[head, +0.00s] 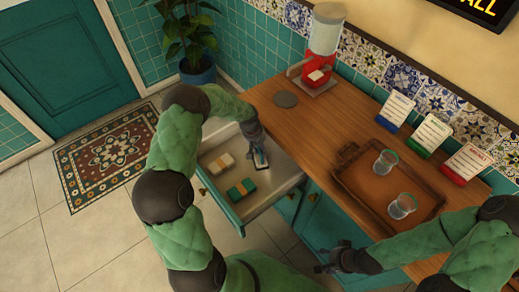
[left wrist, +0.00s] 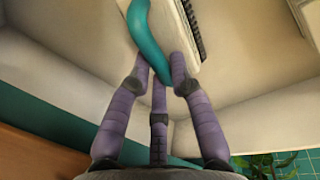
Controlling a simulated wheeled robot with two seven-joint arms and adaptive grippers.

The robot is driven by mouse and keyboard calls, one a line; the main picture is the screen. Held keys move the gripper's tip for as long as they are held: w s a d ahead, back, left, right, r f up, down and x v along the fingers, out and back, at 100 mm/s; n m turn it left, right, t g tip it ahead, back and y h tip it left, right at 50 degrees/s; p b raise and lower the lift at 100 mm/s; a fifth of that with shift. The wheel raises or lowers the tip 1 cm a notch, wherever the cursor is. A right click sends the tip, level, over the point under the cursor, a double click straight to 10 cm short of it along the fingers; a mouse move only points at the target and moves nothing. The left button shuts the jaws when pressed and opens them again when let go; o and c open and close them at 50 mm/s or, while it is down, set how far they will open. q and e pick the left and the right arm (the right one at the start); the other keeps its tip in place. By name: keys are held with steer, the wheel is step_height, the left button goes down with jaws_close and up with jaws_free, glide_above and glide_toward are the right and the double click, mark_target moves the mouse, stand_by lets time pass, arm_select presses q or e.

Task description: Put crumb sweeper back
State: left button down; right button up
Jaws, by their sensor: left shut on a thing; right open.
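The crumb sweeper (head: 261,160) has a teal curved handle, a pale body and a dark bristle strip, clear in the left wrist view (left wrist: 188,28). My left gripper (head: 257,146) is shut on its teal handle, fingers pointing down into the open drawer (head: 245,206). Whether the sweeper touches the drawer floor I cannot tell. My right gripper (head: 334,258) is open and empty, low in front of the cabinet, apart from the sweeper.
In the drawer lie a cream-and-orange block set (head: 218,164) and a green-and-white one (head: 241,190). On the counter stand a red dispenser (head: 322,72), a dark round coaster (head: 286,99), a wooden tray (head: 352,187) with two glasses, and several cards (head: 431,134).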

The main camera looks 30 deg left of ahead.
arm_select(q)
steer(key=c, duration=1.1)
jaws_free()
steer(key=p+v, duration=0.3)
steer(key=v, duration=0.9)
steer(key=shift+r+p, duration=0.1)
steer(key=shift+p, duration=0.2)
